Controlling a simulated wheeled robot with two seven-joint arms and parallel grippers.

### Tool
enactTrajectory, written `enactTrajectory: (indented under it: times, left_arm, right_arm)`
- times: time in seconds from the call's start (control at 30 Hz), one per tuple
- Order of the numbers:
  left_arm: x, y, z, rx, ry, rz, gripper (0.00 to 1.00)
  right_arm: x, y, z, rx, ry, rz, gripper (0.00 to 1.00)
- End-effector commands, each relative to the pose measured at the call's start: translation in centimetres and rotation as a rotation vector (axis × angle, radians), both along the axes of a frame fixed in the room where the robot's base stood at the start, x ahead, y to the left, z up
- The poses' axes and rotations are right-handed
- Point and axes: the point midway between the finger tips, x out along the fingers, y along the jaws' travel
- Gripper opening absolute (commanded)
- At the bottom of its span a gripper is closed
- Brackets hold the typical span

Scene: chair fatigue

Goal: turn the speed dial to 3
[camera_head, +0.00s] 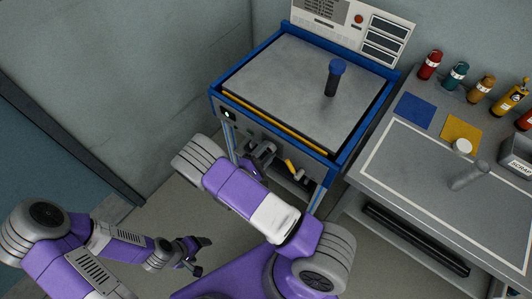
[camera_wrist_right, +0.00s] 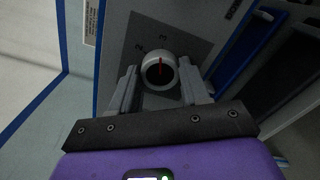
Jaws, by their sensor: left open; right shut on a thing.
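The speed dial (camera_wrist_right: 158,75) shows in the right wrist view as a round grey knob with a red pointer line on its dark face. The line stands nearly upright, towards the 3 on the grey panel (camera_wrist_right: 185,42); a 2 is printed to the left of it. My right gripper (camera_wrist_right: 160,88) is shut on the dial, one finger on each side. In the head view my right gripper (camera_head: 262,153) is at the front of the blue-framed machine (camera_head: 300,85); the dial cannot be made out there. My left gripper (camera_head: 204,256) is open and empty, low above the floor.
A blue-topped post (camera_head: 333,78) stands on the machine's top plate. A yellow handle (camera_head: 291,167) is on its front, right of my right gripper. A grey bench (camera_head: 430,180) with bottles, coloured squares and a scrap bin (camera_head: 516,150) stands to the right. Floor at left is clear.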

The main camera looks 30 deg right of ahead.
Motion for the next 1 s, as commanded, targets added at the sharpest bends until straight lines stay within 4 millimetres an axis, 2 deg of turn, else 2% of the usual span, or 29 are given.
enactTrajectory:
  times: [0.3,0.77,0.8,0.93,1.0]
  left_arm:
    - [0.0,0.0,-0.4,0.0,0.0,0.0,0.74]
    - [0.0,0.0,-0.41,0.0,0.0,0.0,0.74]
    - [0.0,0.0,-0.41,0.0,0.0,0.0,0.74]
    - [0.0,0.0,-0.41,0.0,0.0,0.0,0.74]
    - [0.0,0.0,-0.41,0.0,0.0,0.0,0.74]
  right_arm:
    - [-0.01,0.06,-0.09,0.037,-0.081,0.001,0.15]
    - [0.0,0.07,-0.07,0.041,-0.091,0.002,0.15]
    - [0.0,0.08,-0.07,0.041,-0.091,0.001,0.52]
    - [0.01,0.06,-0.05,0.04,-0.091,0.001,0.71]
    - [0.01,0.05,-0.04,0.04,-0.091,0.001,0.71]
